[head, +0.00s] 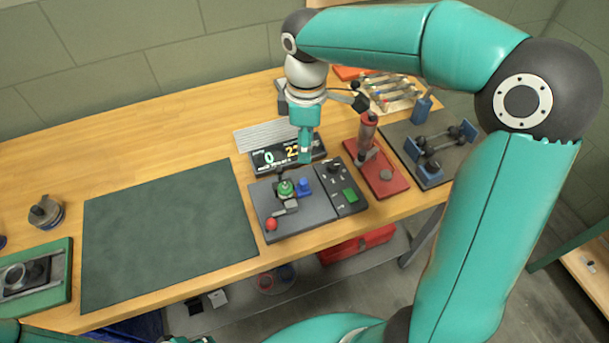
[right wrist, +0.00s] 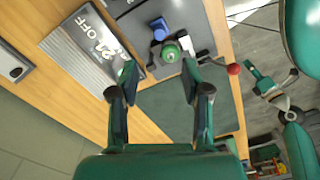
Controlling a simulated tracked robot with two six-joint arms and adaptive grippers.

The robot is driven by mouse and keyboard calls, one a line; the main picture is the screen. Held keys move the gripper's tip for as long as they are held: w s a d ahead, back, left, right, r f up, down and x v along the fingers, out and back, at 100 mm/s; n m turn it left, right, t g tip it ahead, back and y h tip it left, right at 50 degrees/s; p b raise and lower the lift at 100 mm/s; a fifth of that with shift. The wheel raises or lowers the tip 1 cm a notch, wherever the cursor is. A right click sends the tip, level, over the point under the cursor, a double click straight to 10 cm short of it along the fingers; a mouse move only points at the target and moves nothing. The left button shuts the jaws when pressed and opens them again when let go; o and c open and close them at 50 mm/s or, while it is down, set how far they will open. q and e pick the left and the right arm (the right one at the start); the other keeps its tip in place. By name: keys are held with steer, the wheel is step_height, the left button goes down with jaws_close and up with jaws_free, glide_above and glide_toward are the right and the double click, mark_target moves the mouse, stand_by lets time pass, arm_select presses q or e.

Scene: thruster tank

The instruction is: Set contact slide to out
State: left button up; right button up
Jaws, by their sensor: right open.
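A grey fixture plate (head: 275,222) stands on the bench. On it are a green round part (head: 286,188), a blue block (head: 304,186) and a grey bar (head: 290,206) near a red ball knob (head: 271,224). I cannot tell for sure which piece is the contact slide. My right gripper (head: 305,153) is above the plate's back edge, open and empty. In the right wrist view its fingers (right wrist: 159,72) stand apart, with the green part (right wrist: 170,52) beyond the gap and the red knob (right wrist: 233,69) to the right. What seems my left gripper (right wrist: 270,82) shows small there; its jaws are unclear.
A lit display (head: 288,153) stands behind the fixture. A switch box with a green button (head: 349,195) is at its right, then a red-based lever device (head: 378,175). A dark mat (head: 170,230) lies clear at left.

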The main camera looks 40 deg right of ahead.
mark_target(304, 181)
step_height(304, 181, down, 13)
steer(key=shift+w+a+p, duration=0.15)
steer(key=shift+p, duration=0.2)
steer(key=shift+c, duration=0.3)
jaws_close()
